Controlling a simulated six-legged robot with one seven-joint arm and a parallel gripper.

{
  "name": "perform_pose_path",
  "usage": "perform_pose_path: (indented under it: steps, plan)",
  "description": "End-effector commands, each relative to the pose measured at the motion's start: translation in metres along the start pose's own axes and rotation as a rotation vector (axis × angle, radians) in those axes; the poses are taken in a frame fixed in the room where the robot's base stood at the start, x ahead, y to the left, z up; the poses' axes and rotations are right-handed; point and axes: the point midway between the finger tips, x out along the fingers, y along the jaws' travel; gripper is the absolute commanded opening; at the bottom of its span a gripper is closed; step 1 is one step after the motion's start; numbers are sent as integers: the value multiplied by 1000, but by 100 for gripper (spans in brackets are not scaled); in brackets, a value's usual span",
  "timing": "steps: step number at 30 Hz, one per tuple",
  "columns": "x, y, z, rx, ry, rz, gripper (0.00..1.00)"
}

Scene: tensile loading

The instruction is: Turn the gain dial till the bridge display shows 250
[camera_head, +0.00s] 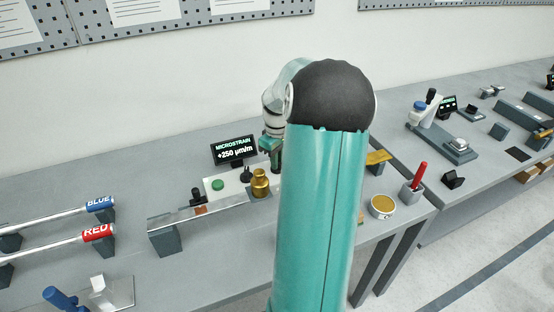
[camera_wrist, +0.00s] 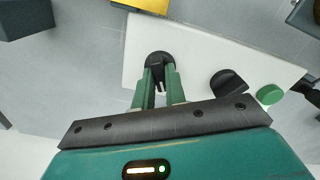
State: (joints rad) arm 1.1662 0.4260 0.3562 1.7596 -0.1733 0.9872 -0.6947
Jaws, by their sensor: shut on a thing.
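The bridge display (camera_head: 234,150) stands on the bench and reads MICROSTRAIN +250 µm/m in green and white. In the wrist view my gripper (camera_wrist: 160,84) is shut on a round black dial (camera_wrist: 159,62) on a white panel (camera_wrist: 205,52). A second black knob (camera_wrist: 229,84) and a green button (camera_wrist: 270,95) sit to the right on the same panel. In the head view my gripper is mostly hidden behind my arm. The white panel (camera_head: 226,188) and the green button (camera_head: 217,184) show left of the arm there.
A brass weight (camera_head: 260,183) stands near a clear beam on grey blocks (camera_head: 165,237). A brass-topped tin (camera_head: 383,206) and a pen cup (camera_head: 411,193) stand right of my arm.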

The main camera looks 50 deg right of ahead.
Motion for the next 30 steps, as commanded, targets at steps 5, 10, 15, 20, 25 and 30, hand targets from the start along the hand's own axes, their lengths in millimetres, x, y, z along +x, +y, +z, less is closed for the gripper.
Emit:
perform_pose_path:
  steps: [5, 10, 15, 20, 25, 30]
  plan:
    - [-1, 0, 0, -33, 1, 2, 0]
    - [-1, 0, 0, -38, 1, 2, 0]
    - [-1, 0, 0, -37, 1, 2, 0]
    - [-1, 0, 0, -37, 1, 2, 35]
    - [0, 0, 0, -37, 1, 1, 35]
    - [-4, 0, 0, -36, 1, 2, 35]
